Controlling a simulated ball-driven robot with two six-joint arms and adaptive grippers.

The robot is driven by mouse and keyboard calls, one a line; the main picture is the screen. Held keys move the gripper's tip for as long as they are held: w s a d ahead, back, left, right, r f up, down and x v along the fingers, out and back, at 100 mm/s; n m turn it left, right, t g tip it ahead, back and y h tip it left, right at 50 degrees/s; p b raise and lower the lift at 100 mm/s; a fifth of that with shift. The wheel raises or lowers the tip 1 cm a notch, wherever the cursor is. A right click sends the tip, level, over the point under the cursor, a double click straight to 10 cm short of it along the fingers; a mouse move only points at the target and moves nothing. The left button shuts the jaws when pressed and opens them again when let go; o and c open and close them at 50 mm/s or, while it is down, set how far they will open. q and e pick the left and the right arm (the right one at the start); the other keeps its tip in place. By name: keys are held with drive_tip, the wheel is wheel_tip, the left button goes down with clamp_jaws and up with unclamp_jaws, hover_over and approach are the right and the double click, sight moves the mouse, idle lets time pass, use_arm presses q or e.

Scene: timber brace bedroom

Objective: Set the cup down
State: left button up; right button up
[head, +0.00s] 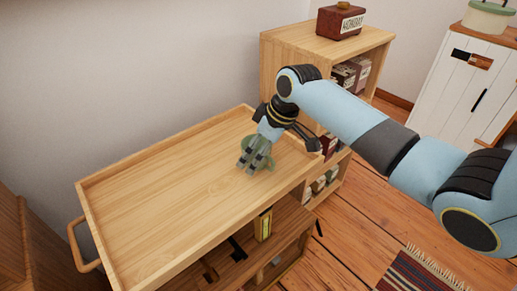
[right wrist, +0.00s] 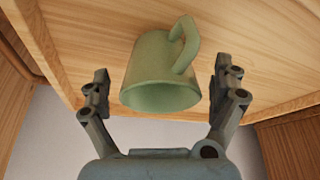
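The cup is a pale green mug with a handle, seen in the right wrist view (right wrist: 155,70) with its open rim toward the camera. It appears to stand upright on the wooden top of the cart (head: 165,195), near its far right end. My right gripper (head: 253,163) is over the cup and hides much of it in the head view. In the right wrist view the fingers (right wrist: 160,92) are spread on both sides of the cup, with a visible gap on each side. My left gripper is not in view.
The cart top has a raised rim and is otherwise bare, with free room to the left. A wooden shelf unit (head: 325,50) behind carries a dark red box (head: 340,22). A white cabinet (head: 460,85) stands at the right. A striped rug (head: 420,272) lies on the floor.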

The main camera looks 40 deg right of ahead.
drive_tip(key=p+v, duration=0.4)
drive_tip(key=v, duration=0.8)
idle(0.4)
